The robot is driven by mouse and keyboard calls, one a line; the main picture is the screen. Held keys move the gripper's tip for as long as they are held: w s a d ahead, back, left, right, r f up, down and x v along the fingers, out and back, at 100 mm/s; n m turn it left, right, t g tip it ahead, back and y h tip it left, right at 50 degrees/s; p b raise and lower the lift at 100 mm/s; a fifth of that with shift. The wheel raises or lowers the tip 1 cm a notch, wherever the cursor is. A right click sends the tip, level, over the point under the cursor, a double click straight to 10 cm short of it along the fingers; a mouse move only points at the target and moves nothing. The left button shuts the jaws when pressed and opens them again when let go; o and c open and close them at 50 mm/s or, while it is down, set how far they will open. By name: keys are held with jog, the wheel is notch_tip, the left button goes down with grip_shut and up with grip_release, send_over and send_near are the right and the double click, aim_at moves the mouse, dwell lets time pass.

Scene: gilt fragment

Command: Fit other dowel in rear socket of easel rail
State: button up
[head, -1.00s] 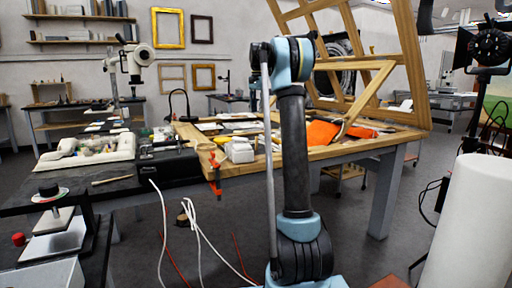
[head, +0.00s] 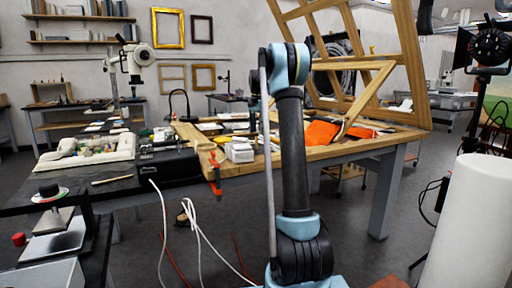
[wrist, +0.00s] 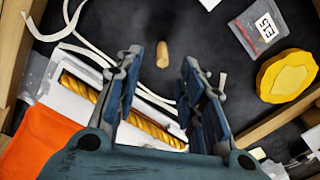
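A short wooden dowel (wrist: 162,54) lies on a dark surface in the wrist view, ahead of my fingers and between them in the picture. My gripper (wrist: 162,68) is open and empty, its fingers spread on either side of the dowel; I cannot tell how far above it they are. A large wooden easel (head: 401,65) leans over the workbench in the head view. Wooden bars show at the edges of the wrist view, but I cannot tell which is the easel rail. No socket can be made out. My arm hides my gripper in the head view.
A gilt twisted moulding (wrist: 84,88) lies on white material with cords, beside orange cloth (wrist: 42,145). A yellow lump (wrist: 287,76) and a labelled bag (wrist: 258,27) lie at right. The bench (head: 350,149) has an orange clamp (head: 214,172) at its edge.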

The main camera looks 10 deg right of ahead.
send_over(256, 150)
jog(key=shift+w+d+f, duration=0.1)
jog(key=shift+w+f, duration=0.1)
jog(key=shift+f, duration=1.4)
jog(key=shift+w+d+f, duration=0.1)
jog(key=shift+w+f, duration=0.1)
jog(key=shift+f, duration=1.35)
jog(key=c, duration=0.8)
